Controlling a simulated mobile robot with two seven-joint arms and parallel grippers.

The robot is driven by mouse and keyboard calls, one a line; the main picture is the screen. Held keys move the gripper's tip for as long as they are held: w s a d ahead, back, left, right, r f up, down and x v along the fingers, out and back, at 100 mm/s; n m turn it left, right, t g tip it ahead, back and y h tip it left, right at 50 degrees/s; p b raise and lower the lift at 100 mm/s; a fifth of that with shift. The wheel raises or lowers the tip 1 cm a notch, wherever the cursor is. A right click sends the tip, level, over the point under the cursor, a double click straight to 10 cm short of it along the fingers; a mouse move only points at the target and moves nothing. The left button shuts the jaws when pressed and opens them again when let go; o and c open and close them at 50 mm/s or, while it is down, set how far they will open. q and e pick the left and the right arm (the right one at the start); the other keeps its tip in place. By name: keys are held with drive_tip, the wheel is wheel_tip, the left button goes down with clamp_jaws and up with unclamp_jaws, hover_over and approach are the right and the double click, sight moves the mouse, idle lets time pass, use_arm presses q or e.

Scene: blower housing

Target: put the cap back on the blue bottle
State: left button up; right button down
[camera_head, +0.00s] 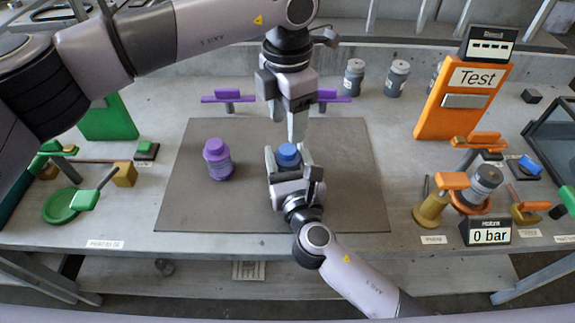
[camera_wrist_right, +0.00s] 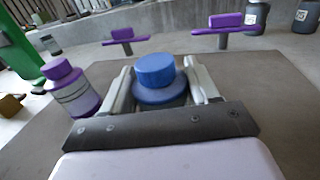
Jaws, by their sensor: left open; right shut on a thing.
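The blue bottle (camera_wrist_right: 158,96) stands between the fingers of my right gripper (camera_head: 288,160), which is shut on it over the grey mat (camera_head: 240,200). A blue cap (camera_head: 288,152) sits on top of the bottle and looks level; it also shows in the right wrist view (camera_wrist_right: 155,69). I cannot tell how tightly it is seated. My left gripper (camera_head: 297,132) is open and empty, pointing down just behind and above the cap. It does not show in the right wrist view. Most of the bottle's body is hidden by my right gripper.
A purple bottle (camera_head: 218,163) with its cap on stands on the mat to the left. Two purple stands (camera_head: 228,99) are behind the mat. Grey bottles (camera_head: 397,78) stand at the back, and an orange test panel (camera_head: 462,100) at right. The mat's right part is clear.

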sight(288, 149)
use_arm(q)
drive_tip(key=shift+r+n, duration=0.95)
drive_tip(key=shift+n, duration=0.65)
drive_tip(key=shift+f, duration=4)
clamp_jaws()
drive_tip(key=shift+o, duration=0.7)
unclamp_jaws()
